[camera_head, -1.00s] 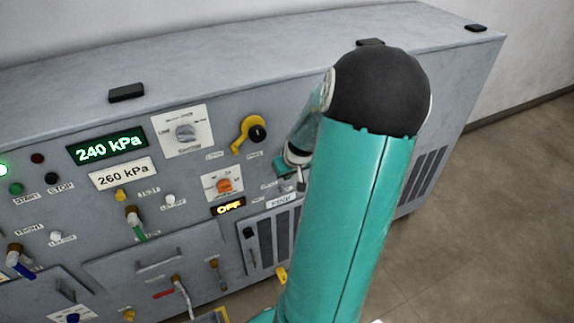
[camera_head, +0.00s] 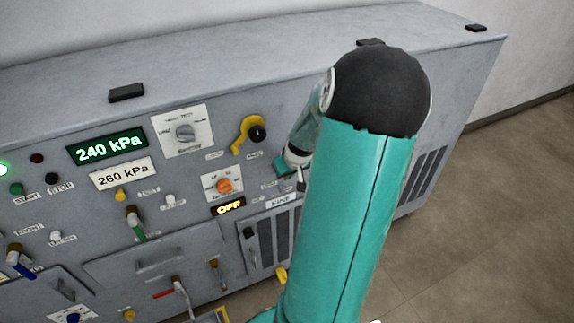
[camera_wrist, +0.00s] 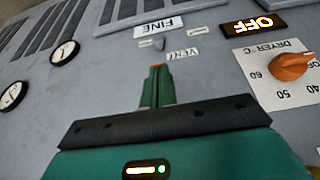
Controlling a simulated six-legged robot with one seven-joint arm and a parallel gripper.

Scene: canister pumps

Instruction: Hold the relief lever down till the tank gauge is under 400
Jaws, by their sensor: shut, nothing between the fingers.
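My gripper (camera_wrist: 157,70) is shut and empty in the wrist view, its green fingertips pointing at the grey panel. A small grey knob or lever tip (camera_wrist: 158,43) sits just beyond the fingertips, between a FINE label (camera_wrist: 160,27) and a smaller label that seems to read VENT (camera_wrist: 180,54). I cannot tell whether the fingertips touch it. In the head view my arm hides much of this spot. A green display (camera_head: 107,146) reads 240 kPa and a white one (camera_head: 123,174) reads 260 kPa. I cannot tell which is the tank gauge, nor surely which part is the relief lever.
An orange knob (camera_wrist: 291,66) marked DRYER and an OFF display (camera_wrist: 254,23) are right of my gripper in the wrist view; two round dials (camera_wrist: 65,52) are left. A yellow lever (camera_head: 241,134) is higher on the panel. Open floor (camera_head: 490,200) lies to the right.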

